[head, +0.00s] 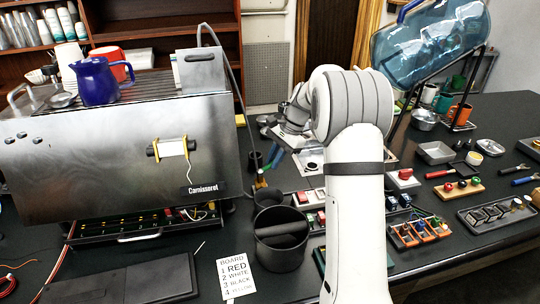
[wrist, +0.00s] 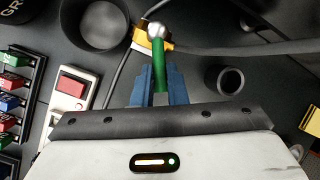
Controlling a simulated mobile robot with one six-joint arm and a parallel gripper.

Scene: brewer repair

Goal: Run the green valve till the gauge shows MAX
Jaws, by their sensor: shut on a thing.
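The green valve handle (wrist: 158,68) stands upright in the wrist view, with a silver ball at its top end, beside a brass-coloured fitting (wrist: 138,46). My gripper (wrist: 159,82) has its two blue fingers on either side of the handle and is shut on it. In the head view my gripper (head: 273,158) reaches down beside the brewer (head: 105,140), near the brass fitting (head: 260,184) on a hose. The handle is mostly hidden there. I cannot make out a gauge reading in either view.
A dark bin (head: 281,254) stands just below the valve. A small black cup (wrist: 229,79) is right of the handle in the wrist view. A printed board-order card (head: 236,272) lies in front. Trays with parts (head: 420,232) fill the right of the bench.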

